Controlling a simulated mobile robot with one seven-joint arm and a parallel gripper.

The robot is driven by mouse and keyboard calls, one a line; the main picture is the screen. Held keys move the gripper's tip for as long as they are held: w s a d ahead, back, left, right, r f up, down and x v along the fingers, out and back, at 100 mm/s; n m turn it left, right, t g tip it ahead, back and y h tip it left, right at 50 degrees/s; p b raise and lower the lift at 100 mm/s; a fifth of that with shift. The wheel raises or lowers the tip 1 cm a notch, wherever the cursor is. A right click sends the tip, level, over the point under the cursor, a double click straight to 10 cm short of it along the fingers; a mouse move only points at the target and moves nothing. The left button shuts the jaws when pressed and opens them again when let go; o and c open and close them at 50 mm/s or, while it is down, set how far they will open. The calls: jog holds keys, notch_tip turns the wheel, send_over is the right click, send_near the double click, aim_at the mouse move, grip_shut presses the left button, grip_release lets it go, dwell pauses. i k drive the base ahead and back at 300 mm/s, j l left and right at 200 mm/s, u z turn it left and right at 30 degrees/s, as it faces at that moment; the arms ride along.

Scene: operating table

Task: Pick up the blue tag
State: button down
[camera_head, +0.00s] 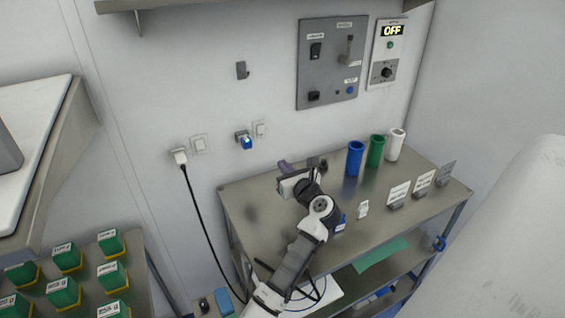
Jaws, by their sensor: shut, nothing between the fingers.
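A small blue tag-like item with a pale label (340,224) lies on the steel table, just right of my arm and partly hidden by it. A similar white tag (362,208) stands a little to its right. My gripper (285,166) is at the far end of my arm, over the back left part of the table near the wall. It is shut and empty, and is apart from the blue item. The fingers are small and hard to make out.
On the steel table (255,205) stand a blue cup (354,159), a green cup (375,151) and a white cup (396,145). Several label holders (398,194) line its right side. Wall sockets and a blue plug (244,141) are behind. Green boxes (63,292) fill the lower left.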

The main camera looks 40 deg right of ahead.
aim_at(341, 226)
jog(key=k+l, duration=0.8)
